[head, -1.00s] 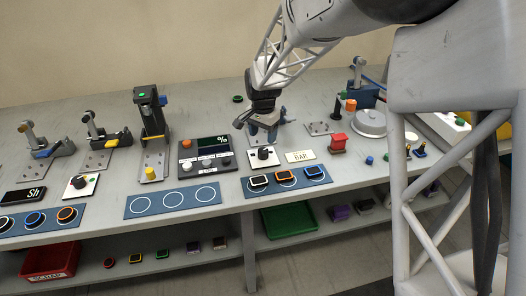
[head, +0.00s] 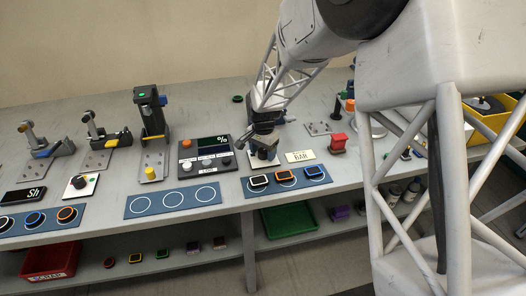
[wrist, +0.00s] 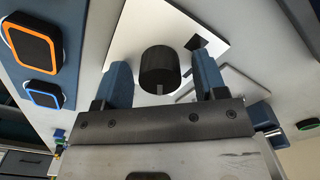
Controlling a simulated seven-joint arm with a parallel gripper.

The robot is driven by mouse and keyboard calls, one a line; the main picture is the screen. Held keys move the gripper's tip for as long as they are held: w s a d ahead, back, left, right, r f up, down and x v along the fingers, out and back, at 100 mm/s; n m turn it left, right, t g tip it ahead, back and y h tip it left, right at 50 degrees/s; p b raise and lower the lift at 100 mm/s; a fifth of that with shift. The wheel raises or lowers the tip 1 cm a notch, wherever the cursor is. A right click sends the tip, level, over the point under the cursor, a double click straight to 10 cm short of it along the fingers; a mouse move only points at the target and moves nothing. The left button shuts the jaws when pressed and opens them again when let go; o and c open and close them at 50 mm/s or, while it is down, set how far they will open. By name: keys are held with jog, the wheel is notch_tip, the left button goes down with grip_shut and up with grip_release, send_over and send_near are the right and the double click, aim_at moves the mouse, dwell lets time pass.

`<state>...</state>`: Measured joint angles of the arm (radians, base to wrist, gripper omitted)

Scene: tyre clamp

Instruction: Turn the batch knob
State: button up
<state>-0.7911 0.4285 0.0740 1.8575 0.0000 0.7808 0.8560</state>
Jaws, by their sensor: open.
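A black round knob (wrist: 158,66) stands on a white plate (wrist: 150,25) in the wrist view, with a pale mark on its near side. My gripper (wrist: 163,75) is open, with one blue finger on each side of the knob and a visible gap on both sides. No finger is seen touching it. In the head view my gripper (head: 263,150) is low over this plate, left of the BAR sign (head: 300,157), and mostly hides the knob. No label naming the knob can be read.
Orange-ringed (wrist: 33,42) and blue-ringed (wrist: 44,94) square pieces lie left of the knob in the wrist view. A control panel (head: 205,157) stands left of my gripper in the head view, and a red block (head: 338,142) stands to the right. Another knob (head: 79,182) is far left.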

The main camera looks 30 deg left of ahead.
jog(key=c, duration=0.9)
jog(key=shift+n, duration=0.4)
jog(key=n, duration=1.1)
dwell(0.4)
jog(key=o, duration=0.9)
